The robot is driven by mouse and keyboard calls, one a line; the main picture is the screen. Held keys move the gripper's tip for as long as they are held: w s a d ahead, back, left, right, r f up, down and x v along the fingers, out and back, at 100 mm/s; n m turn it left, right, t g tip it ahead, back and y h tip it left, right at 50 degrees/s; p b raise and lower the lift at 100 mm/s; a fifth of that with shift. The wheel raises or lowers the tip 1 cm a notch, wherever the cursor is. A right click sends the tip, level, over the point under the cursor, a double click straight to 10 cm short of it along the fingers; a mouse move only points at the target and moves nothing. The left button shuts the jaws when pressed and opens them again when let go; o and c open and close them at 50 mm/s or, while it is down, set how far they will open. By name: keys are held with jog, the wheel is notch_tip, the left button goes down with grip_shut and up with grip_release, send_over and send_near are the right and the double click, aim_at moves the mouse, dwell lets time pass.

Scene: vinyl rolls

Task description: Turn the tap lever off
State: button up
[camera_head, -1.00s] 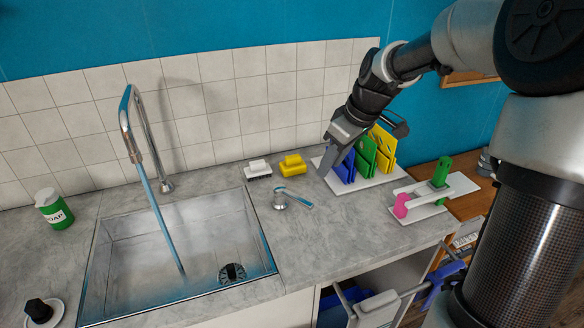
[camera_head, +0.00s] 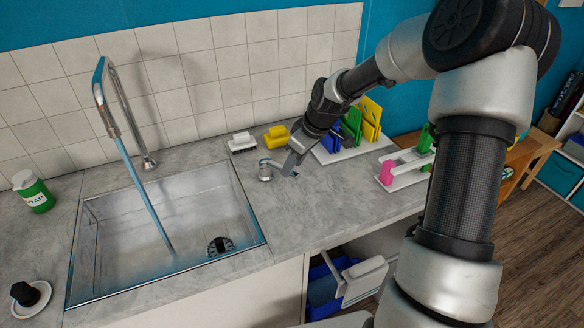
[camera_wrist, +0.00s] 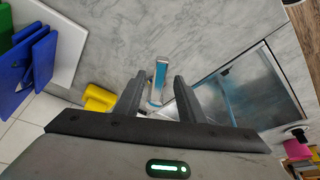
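The tap lever (camera_head: 277,166) is a short metal handle with a blue strip, on a round metal base on the counter right of the sink. Water runs from the tall curved spout (camera_head: 102,95) into the sink (camera_head: 128,255). My gripper (camera_head: 294,163) is down at the lever's free end, partly covering it in the head view. In the wrist view, my gripper (camera_wrist: 160,77) is open, with the lever (camera_wrist: 160,74) between its two fingers and gaps on both sides. I cannot tell whether the fingertips reach down to lever height.
A rack with blue, green and yellow boards (camera_head: 371,117) is close behind my gripper. A pink item (camera_head: 387,173) on a white stand is to the right. The front counter is clear.

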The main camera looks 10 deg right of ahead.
jog(key=shift+x, duration=0.85)
jog(key=shift+c, duration=0.4)
grip_shut()
jog(key=shift+s+a, duration=0.1)
jog(key=shift+s+a+f+m+h+b, duration=0.15)
jog(key=shift+s+a+m+h+b, duration=0.2)
jog(key=shift+a+m+b, duration=0.45)
jog(key=shift+s+a+m+t+h+b, duration=0.2)
jog(key=shift+a+m+b, duration=0.1)
jog(key=shift+m+b, duration=0.3)
jog(key=shift+s+a+m+t+h+b, duration=0.1)
jog(key=shift+s+a+m+t+b, duration=0.2)
jog(key=shift+m+b, duration=0.3)
jog(key=shift+s+a+m+h+b, duration=0.25)
jog(key=shift+a+m+h+b, duration=0.2)
jog(key=shift+a+m+b, duration=0.6)
jog(key=shift+d, duration=0.15)
